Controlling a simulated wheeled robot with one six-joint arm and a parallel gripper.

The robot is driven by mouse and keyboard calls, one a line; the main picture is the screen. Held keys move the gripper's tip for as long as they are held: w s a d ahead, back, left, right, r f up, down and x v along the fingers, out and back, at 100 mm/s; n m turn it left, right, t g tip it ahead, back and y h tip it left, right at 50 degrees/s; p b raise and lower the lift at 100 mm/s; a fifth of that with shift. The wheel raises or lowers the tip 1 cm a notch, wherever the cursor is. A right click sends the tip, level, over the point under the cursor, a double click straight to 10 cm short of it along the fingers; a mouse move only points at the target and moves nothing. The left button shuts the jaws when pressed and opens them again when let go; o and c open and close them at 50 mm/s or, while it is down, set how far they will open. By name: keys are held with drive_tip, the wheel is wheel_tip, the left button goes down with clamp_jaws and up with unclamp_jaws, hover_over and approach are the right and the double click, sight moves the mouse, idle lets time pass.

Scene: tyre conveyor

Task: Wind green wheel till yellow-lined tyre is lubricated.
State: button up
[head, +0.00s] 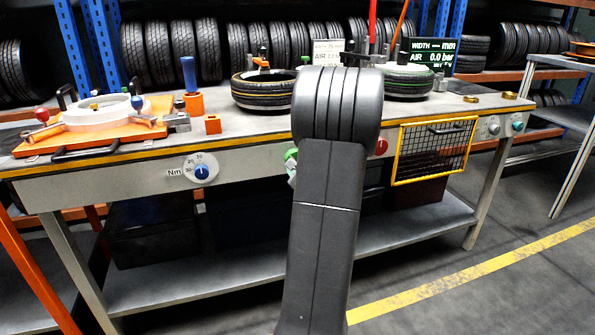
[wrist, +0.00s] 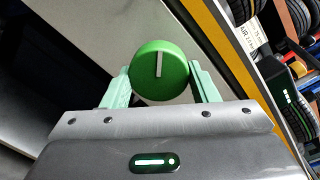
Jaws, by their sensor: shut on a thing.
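The green wheel (wrist: 160,72) is a round knob with a white line on the bench's front panel. In the wrist view the two pale green fingers of my gripper (wrist: 160,85) stand on either side of it, shut on it. The white line points nearly straight up in that view. In the head view my arm hides most of the wheel, and only a bit of green (head: 291,155) shows at the arm's left edge. The yellow-lined tyre (head: 262,92) lies flat on the bench, left of my arm. A green-lined tyre (head: 407,82) lies flat to its right.
A torque dial (head: 201,171) marked Nm is on the front panel at left. A red button (head: 381,147) and a yellow-framed mesh guard (head: 434,150) are right of my arm. An orange fixture (head: 95,128) stands on the left of the bench (head: 255,165). Floor at right is open.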

drive_tip(key=shift+f, duration=0.1)
idle(0.4)
drive_tip(key=o, duration=1)
drive_tip(key=shift+c, duration=0.2)
drive_tip(key=shift+s, duration=0.15)
drive_tip(key=v, duration=1.3)
drive_tip(key=shift+s+p, duration=0.3)
drive_tip(key=shift+p, duration=0.1)
drive_tip(key=shift+w+d, duration=0.1)
drive_tip(key=x, duration=1.3)
drive_tip(key=shift+w+b, duration=0.35)
drive_tip(key=shift+b, duration=0.1)
